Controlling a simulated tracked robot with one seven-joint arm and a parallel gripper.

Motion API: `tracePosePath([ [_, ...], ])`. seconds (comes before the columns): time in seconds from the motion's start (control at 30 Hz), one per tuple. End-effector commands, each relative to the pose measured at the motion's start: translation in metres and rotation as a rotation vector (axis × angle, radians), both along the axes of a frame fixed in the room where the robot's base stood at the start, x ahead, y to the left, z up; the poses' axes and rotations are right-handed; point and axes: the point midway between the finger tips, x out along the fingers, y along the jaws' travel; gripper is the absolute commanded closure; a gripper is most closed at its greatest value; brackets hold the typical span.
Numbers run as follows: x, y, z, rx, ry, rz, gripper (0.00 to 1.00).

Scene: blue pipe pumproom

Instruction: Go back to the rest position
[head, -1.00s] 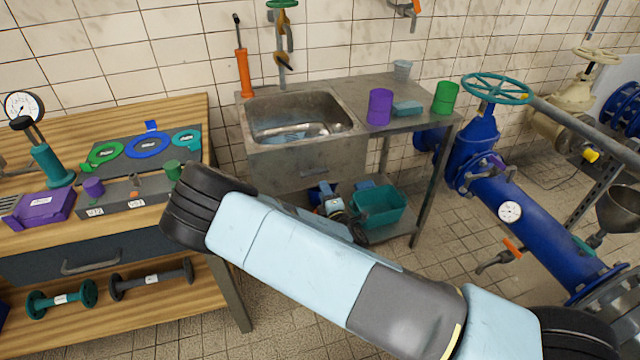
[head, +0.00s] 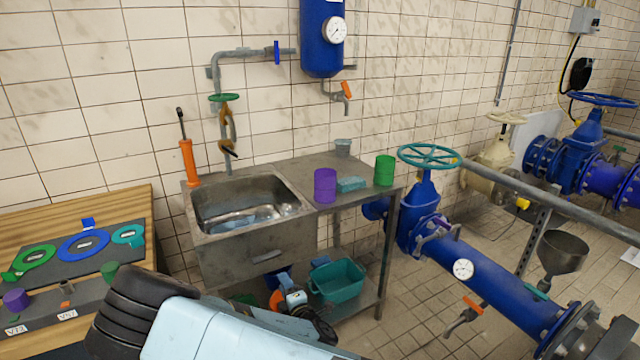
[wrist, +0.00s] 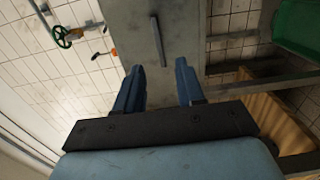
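My gripper (wrist: 160,82) shows in the wrist view with its two blue fingers apart and nothing between them. Beyond the fingertips is a grey metal panel with a bar handle (wrist: 158,42); a gap appears to lie between them. In the head view my pale blue arm crosses the bottom edge, and the gripper itself is out of that picture.
A steel sink (head: 262,240) stands by the tiled wall, with purple (head: 325,186) and green (head: 384,170) cups on its counter. A teal bin (head: 337,281) sits below. A wooden bench (head: 120,205) is left; blue pipework (head: 490,283) is right. Tiled floor shows between.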

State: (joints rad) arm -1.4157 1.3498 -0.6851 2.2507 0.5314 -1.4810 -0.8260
Motion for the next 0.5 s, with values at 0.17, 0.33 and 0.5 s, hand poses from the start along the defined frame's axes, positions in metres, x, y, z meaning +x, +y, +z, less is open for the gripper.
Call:
tracePosePath([
  [0.17, 0.022, -0.018, 0.014, 0.082, 0.113, -0.121, 0.62],
  [0.33, 0.042, -0.043, 0.029, 0.188, 0.260, -0.260, 0.62],
  [0.5, 0.056, -0.065, 0.047, 0.294, 0.399, -0.380, 0.62],
])
